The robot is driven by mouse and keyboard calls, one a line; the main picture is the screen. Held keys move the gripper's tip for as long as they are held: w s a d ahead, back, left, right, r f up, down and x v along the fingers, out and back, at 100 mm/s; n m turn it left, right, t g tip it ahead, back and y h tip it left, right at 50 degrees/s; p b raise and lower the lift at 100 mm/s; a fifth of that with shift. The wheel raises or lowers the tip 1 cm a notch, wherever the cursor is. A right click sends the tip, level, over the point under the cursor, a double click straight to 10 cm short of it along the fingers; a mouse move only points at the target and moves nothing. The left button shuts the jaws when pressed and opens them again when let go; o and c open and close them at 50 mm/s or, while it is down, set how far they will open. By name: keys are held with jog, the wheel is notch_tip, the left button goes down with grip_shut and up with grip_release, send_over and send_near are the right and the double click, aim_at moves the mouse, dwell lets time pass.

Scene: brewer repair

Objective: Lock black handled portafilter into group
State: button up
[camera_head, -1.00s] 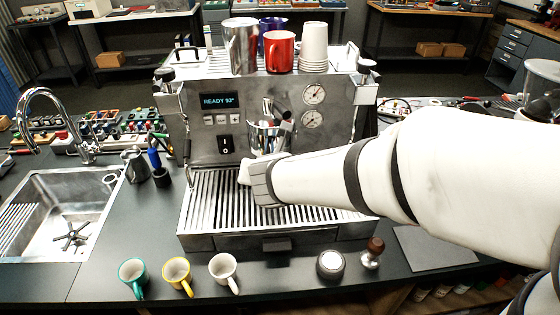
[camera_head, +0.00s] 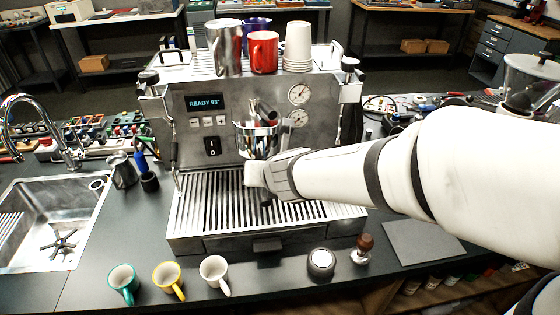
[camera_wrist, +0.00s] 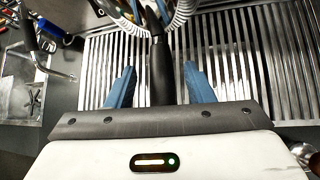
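The espresso machine (camera_head: 190,150) stands on the counter with its display lit "READY 93°". A chrome portafilter (camera_head: 257,143) is at the group on its front, and I cannot tell if it is locked. In the wrist view its black handle (camera_wrist: 160,75) points from the chrome group (camera_wrist: 150,10) towards my palm. My gripper (camera_wrist: 159,67) has its two blue fingers apart, one on each side of the handle, with gaps showing. In the head view my gripper (camera_head: 257,175) is in front of the group above the drip tray (camera_head: 210,205), hiding much of the handle.
Cups (camera_head: 263,52) stand on top of the machine. A teal mug (camera_head: 123,282), a yellow mug (camera_head: 168,278) and a white mug (camera_head: 213,272) stand along the front counter, beside a round puck (camera_head: 321,262) and a wooden-handled tamper (camera_head: 363,248). A sink (camera_head: 40,225) lies left.

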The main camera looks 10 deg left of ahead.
jog(key=shift+o, duration=0.4)
jog(key=p+v, duration=0.4)
jog(key=v, duration=0.2)
jog(key=shift+s+d+r+p, duration=0.1)
jog(key=shift+s+r+p, duration=0.05)
jog(key=shift+r+p, duration=0.15)
jog(key=d+r+m+h, duration=0.1)
jog(key=d+m+h, duration=0.5)
jog(key=d+m, duration=1.3)
jog(key=s+d+f+m+g, duration=0.1)
jog(key=s+m, duration=0.4)
jog(key=m, duration=0.5)
jog(key=s+d+m+g+b, duration=0.1)
jog(key=s+d+m+g, duration=0.3)
jog(key=m, duration=0.5)
jog(key=shift+s+d+f+m+y, duration=0.3)
jog(key=shift+s+f+m+y, duration=0.1)
jog(key=shift+s, duration=0.3)
